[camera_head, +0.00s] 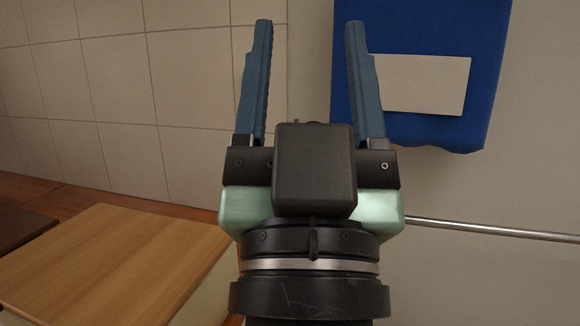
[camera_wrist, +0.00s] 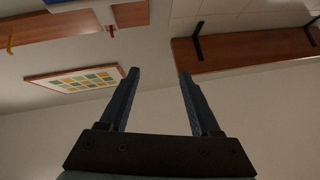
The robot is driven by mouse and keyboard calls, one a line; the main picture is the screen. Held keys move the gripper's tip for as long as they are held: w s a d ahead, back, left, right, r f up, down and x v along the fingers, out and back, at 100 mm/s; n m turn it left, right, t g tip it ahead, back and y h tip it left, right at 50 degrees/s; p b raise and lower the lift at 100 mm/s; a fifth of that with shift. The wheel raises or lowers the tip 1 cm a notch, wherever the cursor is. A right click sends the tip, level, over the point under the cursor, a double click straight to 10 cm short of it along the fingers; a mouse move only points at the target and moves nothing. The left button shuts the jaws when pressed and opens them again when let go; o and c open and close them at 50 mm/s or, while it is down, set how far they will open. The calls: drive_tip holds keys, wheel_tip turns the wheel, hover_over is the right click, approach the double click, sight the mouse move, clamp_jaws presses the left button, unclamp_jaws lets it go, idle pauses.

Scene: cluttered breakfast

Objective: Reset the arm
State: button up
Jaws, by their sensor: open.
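My gripper (camera_head: 309,24) points upward in the middle of the head view, with its two blue fingers spread wide apart. Nothing is between them. In the wrist view the same gripper (camera_wrist: 157,72) is also open and empty, with wall and ceiling-like surfaces beyond the fingertips.
A wooden-topped surface (camera_head: 110,262) lies at lower left. Behind are a tiled wall (camera_head: 110,115), a blue hanging cloth (camera_head: 430,30) with a pale rectangle (camera_head: 425,84), and a metal rail (camera_head: 490,229) at right. The wrist view shows a framed coloured grid (camera_wrist: 78,78) and a wooden shelf (camera_wrist: 245,48).

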wheel_tip(320, 180, up, 32)
drive_tip(key=s+a+y+p, duration=0.1)
drive_tip(key=s+p, duration=0.1)
drive_tip(key=p, duration=2.7)
drive_tip(key=shift+s+a+r+n+t+p, duration=0.15)
drive_tip(key=shift+a+r+n+t+p, duration=0.05)
drive_tip(key=shift+n+t+p, duration=0.1)
